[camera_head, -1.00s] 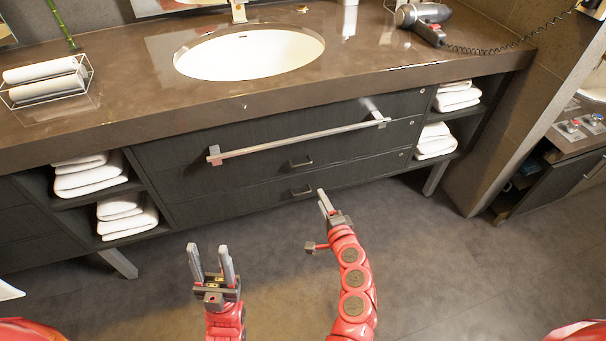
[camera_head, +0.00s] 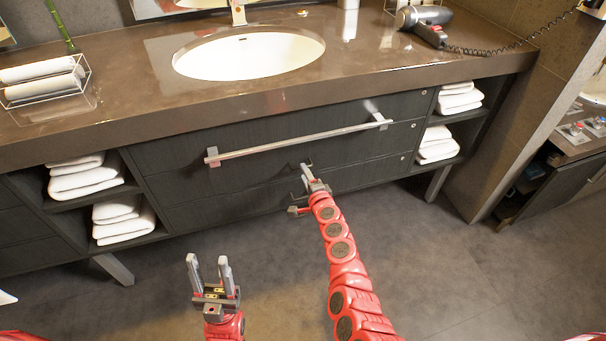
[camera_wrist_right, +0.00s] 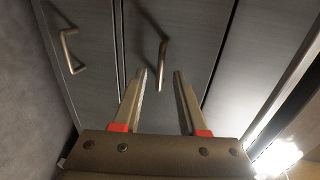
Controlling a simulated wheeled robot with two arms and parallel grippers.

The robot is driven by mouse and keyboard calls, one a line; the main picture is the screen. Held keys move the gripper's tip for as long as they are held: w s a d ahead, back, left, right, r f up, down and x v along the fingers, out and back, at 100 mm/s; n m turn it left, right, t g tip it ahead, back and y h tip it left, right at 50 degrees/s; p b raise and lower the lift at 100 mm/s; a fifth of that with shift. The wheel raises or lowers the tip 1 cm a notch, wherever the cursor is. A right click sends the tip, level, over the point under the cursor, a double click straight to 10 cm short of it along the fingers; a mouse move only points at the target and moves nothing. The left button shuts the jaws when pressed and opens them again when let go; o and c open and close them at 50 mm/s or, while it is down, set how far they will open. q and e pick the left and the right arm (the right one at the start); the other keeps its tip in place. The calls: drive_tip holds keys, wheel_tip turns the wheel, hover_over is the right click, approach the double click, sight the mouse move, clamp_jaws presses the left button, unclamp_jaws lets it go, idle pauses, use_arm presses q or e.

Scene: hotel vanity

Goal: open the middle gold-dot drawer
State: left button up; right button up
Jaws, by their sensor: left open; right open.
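The dark vanity front has stacked drawers. The middle drawer (camera_head: 230,178) is closed and has a small metal handle (camera_wrist_right: 163,62). My right gripper (camera_head: 306,171) is open in front of this handle; in the right wrist view the handle shows between its fingertips (camera_wrist_right: 160,74), but I cannot tell whether they touch. The bottom drawer's handle (camera_wrist_right: 68,50) is to the left in the wrist view and mostly hidden by my gripper in the head view. No gold dot is clear enough to make out. My left gripper (camera_head: 208,262) is open and empty, low over the floor.
A long towel bar (camera_head: 290,140) crosses the top drawer, above the right gripper. The brown countertop (camera_head: 120,125) overhangs the drawers. Open shelves with white towels (camera_head: 85,180) flank them. The floor (camera_head: 460,270) in front is clear.

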drive_tip(key=shift+b+x, duration=0.6)
drive_tip(key=shift+x, duration=0.75)
drive_tip(key=shift+r, duration=0.1)
clamp_jaws()
idle(0.4)
